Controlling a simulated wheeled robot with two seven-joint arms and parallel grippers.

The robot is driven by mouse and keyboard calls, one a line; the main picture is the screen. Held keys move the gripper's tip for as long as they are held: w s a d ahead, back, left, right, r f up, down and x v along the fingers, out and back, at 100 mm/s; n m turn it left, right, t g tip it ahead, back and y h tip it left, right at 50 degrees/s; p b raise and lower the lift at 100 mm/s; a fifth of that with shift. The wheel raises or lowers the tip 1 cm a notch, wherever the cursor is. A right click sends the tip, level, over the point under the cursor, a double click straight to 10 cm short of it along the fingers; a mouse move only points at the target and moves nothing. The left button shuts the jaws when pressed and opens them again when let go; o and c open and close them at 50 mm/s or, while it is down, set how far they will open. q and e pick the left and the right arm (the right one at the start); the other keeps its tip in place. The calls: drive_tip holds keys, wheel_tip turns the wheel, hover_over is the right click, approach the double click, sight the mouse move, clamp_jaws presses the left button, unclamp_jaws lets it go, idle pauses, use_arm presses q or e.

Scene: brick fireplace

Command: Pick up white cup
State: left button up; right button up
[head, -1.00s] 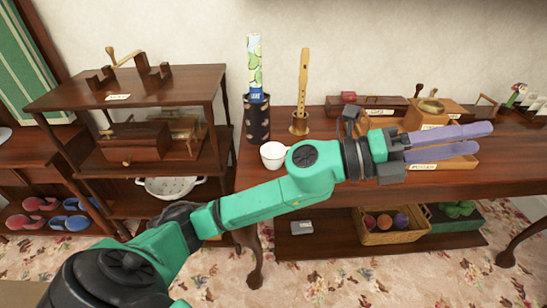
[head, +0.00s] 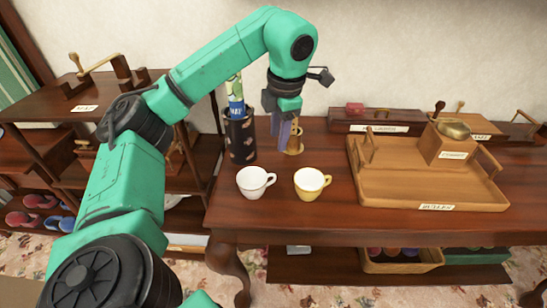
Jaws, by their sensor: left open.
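A white cup (head: 253,187) stands upright on the wooden table, near its left front part, with its handle to the right. A yellow cup with a pale inside (head: 309,188) stands just right of it. My left gripper (head: 284,146) points down behind the two cups, apart from both, in front of a wooden flute stand (head: 295,145). Its purple fingers are open, seen nearly edge-on, with nothing visible between them. My right gripper is not in the picture.
A dark patterned cylinder holder (head: 239,140) stands left of the gripper. A wooden tray (head: 395,195) with a small box (head: 446,143) fills the table's right. A dark shelf (head: 70,113) stands at left. The table front around the cups is clear.

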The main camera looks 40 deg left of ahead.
use_arm(q)
wheel_tip(320, 180, down, 2)
drive_tip(key=b, duration=0.3)
hover_over(270, 175)
drive_tip(key=s, duration=0.2)
wheel_tip(270, 175, down, 5)
drive_tip(key=f, duration=0.2)
drive_tip(key=w+f, duration=0.1)
drive_tip(key=f, duration=0.2)
drive_tip(key=shift+w+f, duration=0.5)
clamp_jaws()
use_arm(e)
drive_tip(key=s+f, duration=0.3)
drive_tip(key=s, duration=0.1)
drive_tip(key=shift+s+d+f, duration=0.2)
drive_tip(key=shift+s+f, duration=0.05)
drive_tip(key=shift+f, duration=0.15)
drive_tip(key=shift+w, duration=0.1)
